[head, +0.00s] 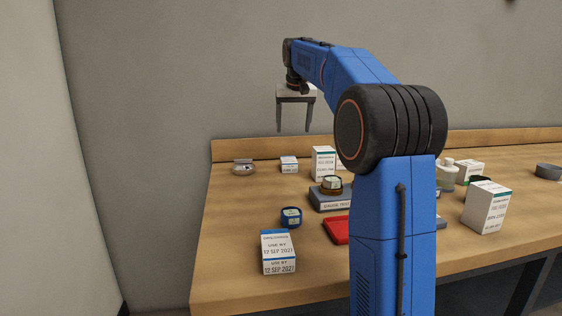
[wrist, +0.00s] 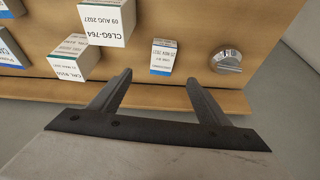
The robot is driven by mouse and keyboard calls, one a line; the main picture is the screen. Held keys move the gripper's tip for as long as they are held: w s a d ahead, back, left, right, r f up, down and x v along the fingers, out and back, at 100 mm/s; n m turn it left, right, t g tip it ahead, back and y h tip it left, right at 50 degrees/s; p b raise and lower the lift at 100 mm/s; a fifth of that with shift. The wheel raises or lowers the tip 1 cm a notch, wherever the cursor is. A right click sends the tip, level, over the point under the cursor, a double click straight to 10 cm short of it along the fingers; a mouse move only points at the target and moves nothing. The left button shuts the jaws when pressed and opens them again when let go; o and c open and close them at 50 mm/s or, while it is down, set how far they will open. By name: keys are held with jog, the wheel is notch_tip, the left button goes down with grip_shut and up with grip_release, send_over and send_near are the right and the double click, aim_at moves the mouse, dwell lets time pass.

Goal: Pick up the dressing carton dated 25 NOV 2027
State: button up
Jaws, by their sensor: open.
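No carton dated 25 NOV 2027 can be read in either view. A white carton with a blue band (head: 278,252) stands at the table's near left in the head view; it reads DRESSINGS, USE BY 12 SEP 2027. A smaller white carton (head: 289,164) stands at the back left, its print too small to read. It also appears in the wrist view (wrist: 162,57), with a blue band and an unreadable date. My gripper (head: 294,128) is open and empty, raised above the back of the table. In the wrist view its fingertips (wrist: 158,77) frame the space just below the small carton.
A taller carton (head: 324,162) stands right of the small one; a round metal item (head: 243,168) lies left. A grey box (head: 330,198), a blue round item (head: 291,217), a red item (head: 336,230) and a large carton (head: 487,207) share the table. A wooden ledge (head: 258,147) runs behind.

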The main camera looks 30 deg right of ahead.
send_near(289, 159)
jog(key=x, duration=0.5)
jog(key=shift+s+f, duration=0.15)
jog(key=shift+s, duration=0.05)
jog(key=shift+x, duration=2.55)
jog(key=shift+w+a+f, duration=0.1)
jog(key=shift+w, duration=0.05)
jog(key=c, duration=1.2)
